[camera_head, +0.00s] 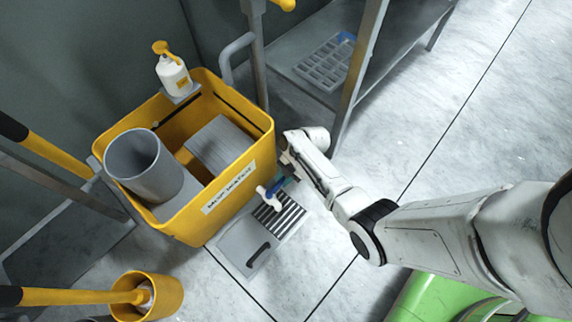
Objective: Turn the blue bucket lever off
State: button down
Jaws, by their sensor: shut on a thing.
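The yellow bucket (228,210) stands left of centre with a printed label on its front right wall. A white tap (265,196) sticks out low on that wall, with a blue lever (279,186) on it. My gripper (289,180) reaches in from the right and is shut at the blue lever. My wrist and the small size hide part of the fingers and of the lever, so the lever's exact angle is hard to tell.
A grey drain tray (246,240) with a dark striped grate lies on the floor under the tap. A grey cylinder (145,165) and a white pump bottle (173,75) are at the bucket. A metal shelf (358,70) stands behind my wrist. A small yellow pail (165,297) is lower left.

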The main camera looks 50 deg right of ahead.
dwell(0.4)
jog(key=c, duration=1)
grip_release()
jog(key=shift+c, duration=0.2)
jog(key=shift+r, duration=0.1)
jog(key=p+v, duration=0.5)
jog(key=v, duration=0.5)
jog(key=shift+r+p, duration=0.25)
jog(key=shift+p, duration=0.1)
jog(key=shift+d, duration=0.15)
